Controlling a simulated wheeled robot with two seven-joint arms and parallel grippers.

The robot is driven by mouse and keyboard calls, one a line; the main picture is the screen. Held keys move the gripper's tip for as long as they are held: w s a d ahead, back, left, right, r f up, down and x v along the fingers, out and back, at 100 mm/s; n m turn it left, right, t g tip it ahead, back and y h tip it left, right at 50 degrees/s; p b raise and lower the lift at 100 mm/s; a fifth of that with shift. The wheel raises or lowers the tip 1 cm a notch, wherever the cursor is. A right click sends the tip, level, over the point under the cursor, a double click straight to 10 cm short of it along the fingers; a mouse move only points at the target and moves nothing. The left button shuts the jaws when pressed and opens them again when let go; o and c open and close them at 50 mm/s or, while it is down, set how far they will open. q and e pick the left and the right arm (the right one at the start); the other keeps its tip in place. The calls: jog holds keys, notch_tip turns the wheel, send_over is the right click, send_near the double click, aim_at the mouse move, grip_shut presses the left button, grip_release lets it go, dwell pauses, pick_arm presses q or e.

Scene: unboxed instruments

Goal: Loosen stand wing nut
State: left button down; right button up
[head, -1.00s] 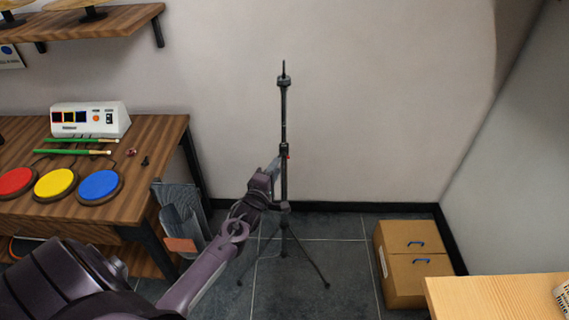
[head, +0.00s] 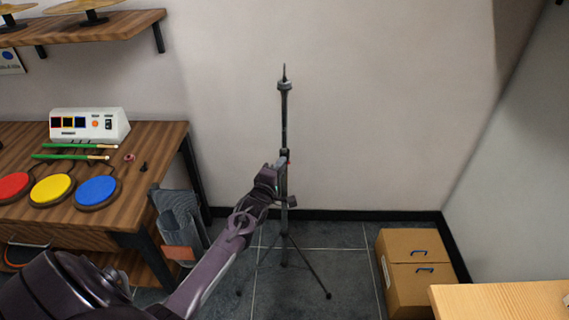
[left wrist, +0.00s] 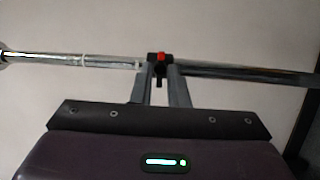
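The stand (head: 285,112) is a thin dark upright pole on tripod legs, in front of the wall. Its black collar with a red part (left wrist: 161,57) sits about halfway up the pole. In the left wrist view the pole runs across the picture, and a small black tab (left wrist: 158,82), likely the wing nut, points toward my palm. My left gripper (head: 284,171) is at the collar. In the left wrist view its two grey fingers (left wrist: 159,75) lie on either side of the tab, with slim gaps showing. Contact is not clear. My right gripper is out of view.
A wooden desk (head: 150,185) with colored pads and a white box device (head: 90,125) stands at left. A grey bin (head: 180,220) stands beside it. A cardboard box (head: 412,262) is on the floor at right, near a light wooden tabletop (head: 500,302).

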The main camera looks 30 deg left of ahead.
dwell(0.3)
pick_arm(q)
jog(key=n+b, duration=0.1)
jog(key=f+n+b, duration=0.1)
jog(key=shift+n+t, duration=0.3)
jog(key=shift+t, duration=0.1)
jog(key=c, duration=1.9)
grip_release()
jog(key=shift+r+n+y, duration=0.15)
jog(key=shift+n+y, duration=0.15)
jog(key=shift+n, duration=0.2)
jog(key=o, duration=0.3)
jog(key=shift+a+r, duration=0.1)
jog(key=shift+a, duration=0.1)
jog(key=shift+o, duration=0.8)
jog(key=shift+s, duration=0.1)
jog(key=shift+d, duration=0.1)
